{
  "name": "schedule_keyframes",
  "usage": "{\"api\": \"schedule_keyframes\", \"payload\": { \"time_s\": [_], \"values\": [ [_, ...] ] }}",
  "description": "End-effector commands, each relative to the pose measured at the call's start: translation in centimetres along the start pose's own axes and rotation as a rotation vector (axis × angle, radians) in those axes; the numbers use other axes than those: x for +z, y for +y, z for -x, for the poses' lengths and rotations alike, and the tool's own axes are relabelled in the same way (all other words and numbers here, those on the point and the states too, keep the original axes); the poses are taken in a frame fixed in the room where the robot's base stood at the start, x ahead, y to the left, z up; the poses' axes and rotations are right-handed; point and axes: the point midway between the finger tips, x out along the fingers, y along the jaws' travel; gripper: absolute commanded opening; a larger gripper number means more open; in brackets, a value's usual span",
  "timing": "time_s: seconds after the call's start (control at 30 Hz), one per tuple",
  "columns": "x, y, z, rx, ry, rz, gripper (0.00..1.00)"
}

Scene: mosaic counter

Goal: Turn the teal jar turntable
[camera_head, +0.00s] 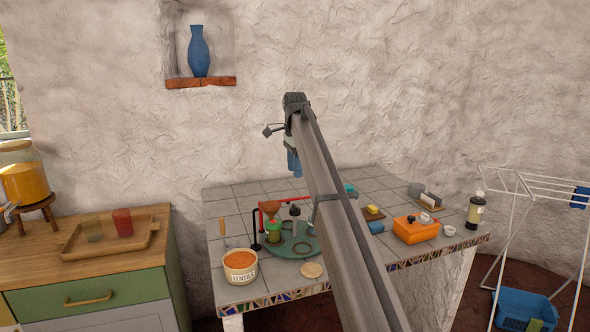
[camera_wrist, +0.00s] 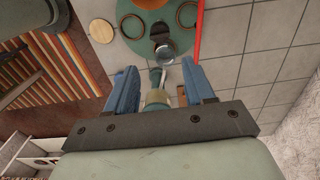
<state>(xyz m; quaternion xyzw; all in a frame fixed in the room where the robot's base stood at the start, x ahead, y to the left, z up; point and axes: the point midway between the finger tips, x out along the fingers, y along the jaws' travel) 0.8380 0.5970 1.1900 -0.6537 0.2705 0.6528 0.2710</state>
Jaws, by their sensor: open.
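The teal turntable (camera_head: 287,247) lies on the tiled counter, left of centre in the head view. It bears a green jar (camera_head: 273,231), a dark-topped grey item (camera_head: 295,213) and dark rings. In the wrist view, the turntable (camera_wrist: 140,46) is at the top, beyond my fingertips, with a dark-and-glassy item (camera_wrist: 160,32) and two rings on it. My gripper (camera_head: 294,163) hangs above the counter with blue fingers. In the wrist view, my gripper (camera_wrist: 162,82) has its fingers wide apart. A teal and beige piece shows between them; I cannot tell what it is.
A red bar (camera_wrist: 198,30) passes close beside the turntable. A lentils tub (camera_head: 240,266) and a round wooden disc (camera_head: 312,270) stand near the front edge. An orange box (camera_head: 416,229) and a blue cup (camera_head: 376,227) stand to the right. Bare tiles lie behind the turntable.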

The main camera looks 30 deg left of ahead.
Motion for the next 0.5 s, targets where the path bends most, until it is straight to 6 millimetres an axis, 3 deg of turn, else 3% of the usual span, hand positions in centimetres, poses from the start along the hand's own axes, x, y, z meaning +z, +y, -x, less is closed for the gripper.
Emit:
{"api": "schedule_keyframes", "payload": {
  "time_s": [0.23, 0.5],
  "values": [
    [-0.6, 0.7, 0.2, -0.004, 0.001, -0.007, 0.50],
    [-0.7, 5.2, -0.6, -0.023, -0.003, -0.014, 0.50]
  ]
}}
